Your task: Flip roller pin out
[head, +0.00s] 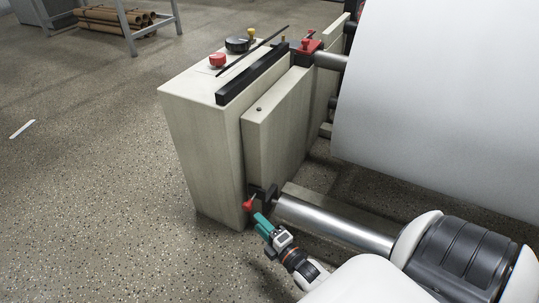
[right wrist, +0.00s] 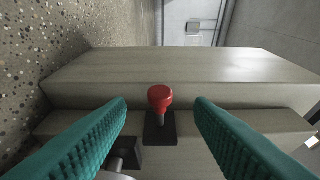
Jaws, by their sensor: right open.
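The roller pin (head: 249,204) has a red knob and sits at the black bracket (head: 268,192) low on the side of the beige machine housing. In the right wrist view the red-topped pin (right wrist: 160,98) stands on a dark block, centred between the fingers. My right gripper (head: 259,219) has teal fingers and is just short of the pin in the head view. It also shows in the right wrist view (right wrist: 161,106), open, with a gap on each side of the pin. A shiny metal roller shaft (head: 330,224) runs from the bracket toward my arm. My left gripper is out of view.
The beige housing (head: 200,150) stands behind the pin, with a red button (head: 217,60) and a black knob (head: 237,44) on top. A large white paper roll (head: 440,90) hangs at the right. The speckled floor (head: 90,180) at left is mostly clear.

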